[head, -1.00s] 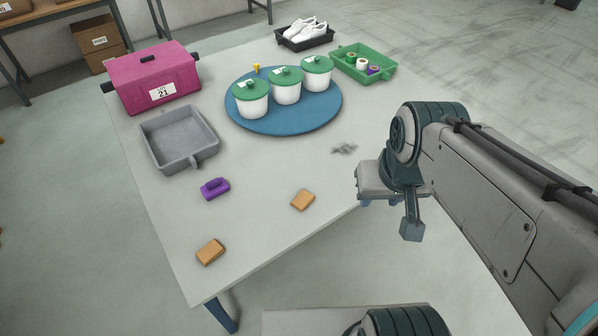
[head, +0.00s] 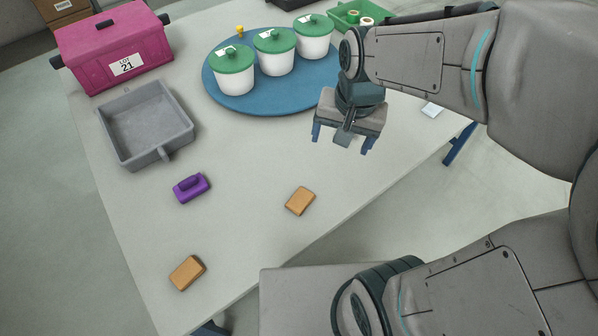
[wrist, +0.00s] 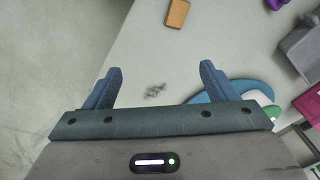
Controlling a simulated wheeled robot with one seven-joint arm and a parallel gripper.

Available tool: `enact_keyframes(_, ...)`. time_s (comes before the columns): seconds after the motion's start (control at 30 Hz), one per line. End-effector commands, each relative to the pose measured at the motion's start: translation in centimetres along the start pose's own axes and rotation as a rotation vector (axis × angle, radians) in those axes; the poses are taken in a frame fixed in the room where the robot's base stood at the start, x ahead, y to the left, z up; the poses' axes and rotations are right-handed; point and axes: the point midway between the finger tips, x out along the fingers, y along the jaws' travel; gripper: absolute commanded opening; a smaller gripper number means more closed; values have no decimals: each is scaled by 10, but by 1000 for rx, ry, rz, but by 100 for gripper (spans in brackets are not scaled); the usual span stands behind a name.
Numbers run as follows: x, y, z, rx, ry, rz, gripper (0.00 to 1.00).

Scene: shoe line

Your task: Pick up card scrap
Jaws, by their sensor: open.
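A small flat white piece (head: 431,110) that looks like card scrap lies near the table's right edge in the head view, to the right of my gripper. A small grey shredded heap (wrist: 154,91) lies on the table in the wrist view, appearing between my fingertips; I cannot tell what it is made of. In the head view my gripper hides that heap. My gripper (head: 342,142) is open and empty above the table, pointing down, and its two blue fingers (wrist: 158,78) show spread apart in the wrist view.
Two tan blocks (head: 300,201) (head: 188,273) and a purple brush-like thing (head: 191,187) lie on the table. A grey tray (head: 185,103), a pink box (head: 115,50) and a blue round board (head: 222,100) with lidded white tubs (head: 274,57) stand farther back. A green tray (head: 345,18) is partly hidden.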

Motion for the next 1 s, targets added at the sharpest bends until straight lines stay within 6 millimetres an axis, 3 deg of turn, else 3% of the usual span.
enact_keyframes(0.03, 40, -6, -1, 32, -23, 9, 79)
enact_keyframes(0.1, 71, -16, -4, 90, -44, 22, 79)
enact_keyframes(0.3, 150, -41, -10, 238, -84, 71, 79)
enact_keyframes(0.4, 178, -50, -11, 293, -93, 94, 79)
enact_keyframes(0.73, 220, -59, -10, 359, -98, 123, 79)
enact_keyframes(1.0, 272, -53, -4, 358, -98, 122, 79)
